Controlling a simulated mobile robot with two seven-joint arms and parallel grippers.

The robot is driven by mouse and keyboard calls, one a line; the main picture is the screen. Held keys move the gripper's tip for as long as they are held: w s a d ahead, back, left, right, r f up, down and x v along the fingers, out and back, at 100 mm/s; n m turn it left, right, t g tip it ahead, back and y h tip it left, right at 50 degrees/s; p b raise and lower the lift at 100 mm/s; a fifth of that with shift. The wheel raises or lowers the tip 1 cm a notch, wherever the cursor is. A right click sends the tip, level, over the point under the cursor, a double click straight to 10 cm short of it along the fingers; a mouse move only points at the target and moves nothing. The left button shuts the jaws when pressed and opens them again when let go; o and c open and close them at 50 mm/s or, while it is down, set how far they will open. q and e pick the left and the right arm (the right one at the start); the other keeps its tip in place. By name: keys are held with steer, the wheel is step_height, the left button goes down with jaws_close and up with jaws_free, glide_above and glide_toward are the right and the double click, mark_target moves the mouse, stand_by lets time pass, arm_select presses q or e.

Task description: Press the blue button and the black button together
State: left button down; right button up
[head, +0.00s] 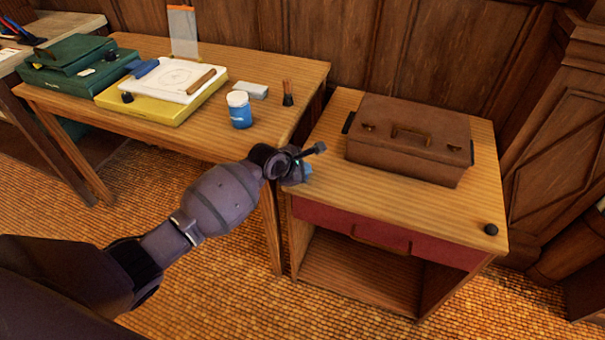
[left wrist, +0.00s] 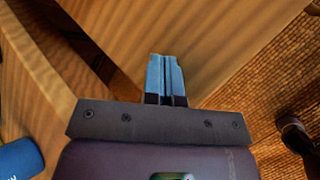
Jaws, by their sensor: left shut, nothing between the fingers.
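The black button (head: 491,230) is a small dark knob on the front right corner of the wooden cabinet top (head: 400,205). My left gripper (head: 304,173) is at the cabinet's front left corner, far to the left of the black button. Its shut, empty fingers show pale blue in the left wrist view (left wrist: 165,77), over or close to the wooden top. A small blue patch shows at the gripper's tip in the head view; I cannot tell a separate blue button from the blue fingers there. I cannot tell whether the fingers touch anything. My right gripper is not in view.
On the table to the left stand a blue jar (head: 239,112), a brush holder (head: 288,98), a white box (head: 252,90) and a yellow board (head: 150,108). A gap separates table and cabinet.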

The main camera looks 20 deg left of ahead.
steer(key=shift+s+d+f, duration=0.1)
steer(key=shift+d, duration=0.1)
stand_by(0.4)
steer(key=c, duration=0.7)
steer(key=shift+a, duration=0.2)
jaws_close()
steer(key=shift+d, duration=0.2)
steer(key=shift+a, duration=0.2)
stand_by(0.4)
